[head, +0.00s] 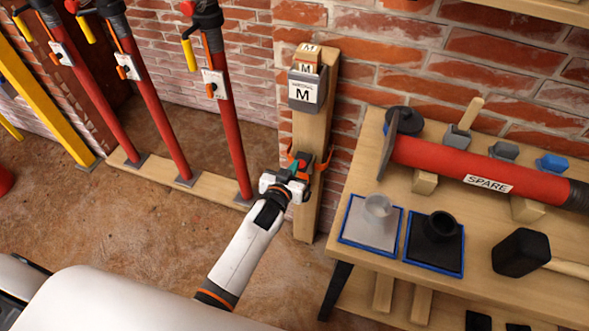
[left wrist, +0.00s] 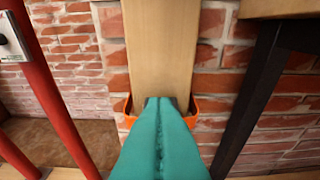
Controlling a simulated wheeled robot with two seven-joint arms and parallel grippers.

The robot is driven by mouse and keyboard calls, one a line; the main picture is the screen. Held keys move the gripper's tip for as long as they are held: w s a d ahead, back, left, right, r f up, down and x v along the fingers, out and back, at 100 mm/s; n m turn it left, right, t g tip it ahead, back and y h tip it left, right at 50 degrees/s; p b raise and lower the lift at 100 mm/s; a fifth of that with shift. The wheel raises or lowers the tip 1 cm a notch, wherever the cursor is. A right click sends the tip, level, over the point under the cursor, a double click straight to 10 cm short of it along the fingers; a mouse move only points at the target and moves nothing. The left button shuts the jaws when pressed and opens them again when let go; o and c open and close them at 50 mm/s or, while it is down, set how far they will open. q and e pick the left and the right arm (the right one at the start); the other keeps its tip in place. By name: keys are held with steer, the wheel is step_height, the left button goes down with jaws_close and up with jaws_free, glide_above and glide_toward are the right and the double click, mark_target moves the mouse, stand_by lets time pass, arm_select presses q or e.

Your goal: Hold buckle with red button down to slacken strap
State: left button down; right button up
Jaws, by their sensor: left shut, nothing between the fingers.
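A wooden post (head: 305,130) stands against the brick wall; it also fills the upper middle of the left wrist view (left wrist: 160,45). An orange strap (head: 322,172) goes around the post and shows on both sides of it in the left wrist view (left wrist: 122,108). A dark buckle (head: 305,157) sits on the post's front at strap height. My left gripper (head: 298,170) is shut, its teal fingers (left wrist: 160,125) pointing at the buckle and covering most of it. The red button cannot be made out, and contact is unclear. My right gripper is out of view.
Several red props (head: 232,130) stand left of the post on a wooden sill. A workbench (head: 385,262) on the right holds a red spare prop (head: 440,165), blue-edged trays and a black mallet (head: 520,252).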

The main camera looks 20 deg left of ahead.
arm_select(q)
steer(key=s+b, duration=0.1)
steer(key=s, duration=0.9)
steer(key=shift+a+r, duration=0.15)
steer(key=shift+r, duration=0.1)
